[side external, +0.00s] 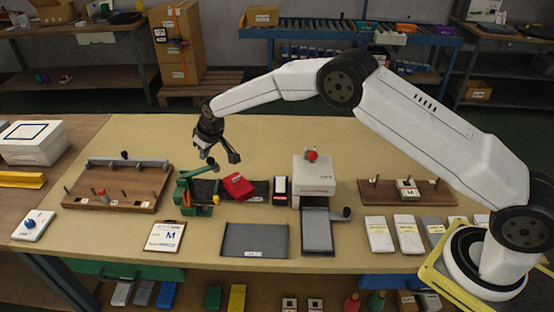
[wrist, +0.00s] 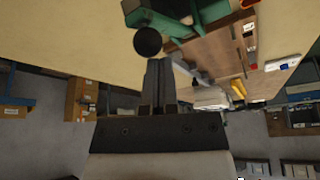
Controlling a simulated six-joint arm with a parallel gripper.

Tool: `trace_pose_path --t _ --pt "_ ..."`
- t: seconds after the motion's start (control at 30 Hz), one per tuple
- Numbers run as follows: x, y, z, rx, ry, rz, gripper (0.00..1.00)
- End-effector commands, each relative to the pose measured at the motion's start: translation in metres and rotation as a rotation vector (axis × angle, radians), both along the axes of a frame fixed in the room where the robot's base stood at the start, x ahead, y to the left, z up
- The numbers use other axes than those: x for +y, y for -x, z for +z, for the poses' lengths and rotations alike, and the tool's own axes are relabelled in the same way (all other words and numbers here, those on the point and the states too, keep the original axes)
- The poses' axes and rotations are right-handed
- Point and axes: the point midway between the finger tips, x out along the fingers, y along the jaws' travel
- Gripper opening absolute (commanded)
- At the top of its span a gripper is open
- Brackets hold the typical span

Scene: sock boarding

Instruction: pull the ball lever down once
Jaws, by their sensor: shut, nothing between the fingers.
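The green press (side external: 197,190) stands left of the middle of the table, and a dark ball (side external: 213,163) shows at its top. In the wrist view the black ball (wrist: 148,41) is just beyond my fingertips and slightly left, with part of the green press (wrist: 182,18) behind it. My gripper (wrist: 158,64) is shut and empty, its two fingers side by side. In the side view it hangs just above the ball; I cannot tell whether they touch. A second dark ball (side external: 347,212) sits beside the white machine (side external: 313,178).
A red piece (side external: 238,185) lies right of the press. A wooden board with pegs (side external: 118,190) is to its left, and a clipboard (side external: 166,236) and a grey mat (side external: 254,240) lie in front. The table behind the press is clear.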

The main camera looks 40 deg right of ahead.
Motion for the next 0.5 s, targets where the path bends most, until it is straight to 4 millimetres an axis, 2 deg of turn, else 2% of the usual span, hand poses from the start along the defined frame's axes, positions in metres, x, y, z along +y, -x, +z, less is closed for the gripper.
trace_pose_path --t 0.5 --pt "-0.0067 0.0061 -0.0086 0.001 0.0 -0.001 0.0"
